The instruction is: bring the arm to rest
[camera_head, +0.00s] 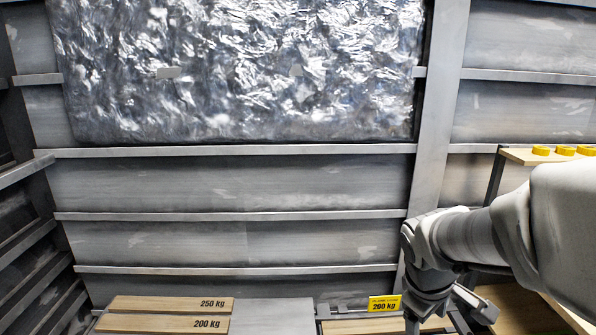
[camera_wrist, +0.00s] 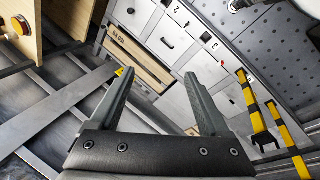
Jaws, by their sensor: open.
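My arm enters at the right of the head view and bends downward, its end running off toward the bottom edge. My gripper (camera_wrist: 160,98) shows in the wrist view with its two grey fingers wide apart and nothing between them. In the head view the fingertips cannot be made out.
A silvery foil panel (camera_head: 240,65) hangs on the ribbed metal wall (camera_head: 240,185). A wooden shelf (camera_head: 520,157) with yellow round pieces is at right. Yellow-black striped bars (camera_wrist: 285,120) stand right.

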